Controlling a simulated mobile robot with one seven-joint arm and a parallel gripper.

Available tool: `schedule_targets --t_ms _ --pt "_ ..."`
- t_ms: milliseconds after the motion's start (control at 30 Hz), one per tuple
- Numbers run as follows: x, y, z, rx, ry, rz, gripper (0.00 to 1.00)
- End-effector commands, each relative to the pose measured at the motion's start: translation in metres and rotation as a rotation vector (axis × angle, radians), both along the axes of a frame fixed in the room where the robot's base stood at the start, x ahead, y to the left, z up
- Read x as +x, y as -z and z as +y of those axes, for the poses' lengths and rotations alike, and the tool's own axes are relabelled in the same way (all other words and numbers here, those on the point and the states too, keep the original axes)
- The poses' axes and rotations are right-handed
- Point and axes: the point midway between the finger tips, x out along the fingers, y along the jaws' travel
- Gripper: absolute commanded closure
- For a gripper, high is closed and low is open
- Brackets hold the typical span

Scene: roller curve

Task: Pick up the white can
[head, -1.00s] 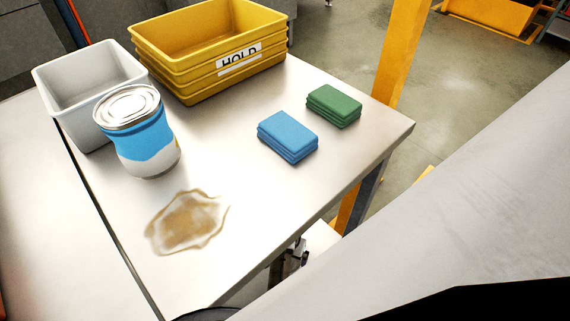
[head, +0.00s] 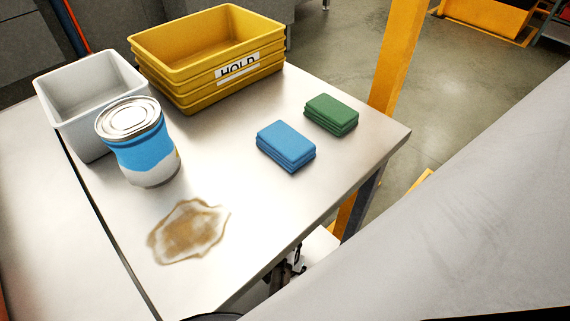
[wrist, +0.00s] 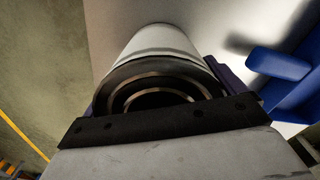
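In the wrist view a plain white can (wrist: 160,42) lies straight ahead of my gripper (wrist: 154,98). Its near end shows a dark rim with shiny rings. Dark purple finger parts show close along both sides of the can, so it sits between the fingers. Whether they press on it cannot be told. A dark bolted bar of my gripper hides the lower part of the near end. In the head view a blue and white can (head: 139,150) with a silver lid stands upright on the table. My gripper is not clearly seen there.
On the steel table (head: 255,215) are a white bin (head: 84,120), stacked yellow bins (head: 215,75) marked HOLD, blue cloths (head: 286,145), green cloths (head: 331,113) and a brown spill (head: 188,232). An orange post (head: 397,55) stands behind. A blue object (wrist: 285,80) is right of my gripper.

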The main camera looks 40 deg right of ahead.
Motion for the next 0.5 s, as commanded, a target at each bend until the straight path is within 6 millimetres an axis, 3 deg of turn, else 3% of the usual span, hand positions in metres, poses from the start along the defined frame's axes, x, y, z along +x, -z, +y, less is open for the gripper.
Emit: schedule_targets --t_ms 33,267,500 --pt "0.0000 -0.0001 0.0000 0.000 0.000 0.000 0.12" --pt "0.0001 -0.0003 -0.0001 0.000 0.000 0.000 0.42" --pt "0.0004 -0.0013 -0.0002 -0.001 0.000 -0.001 0.42"
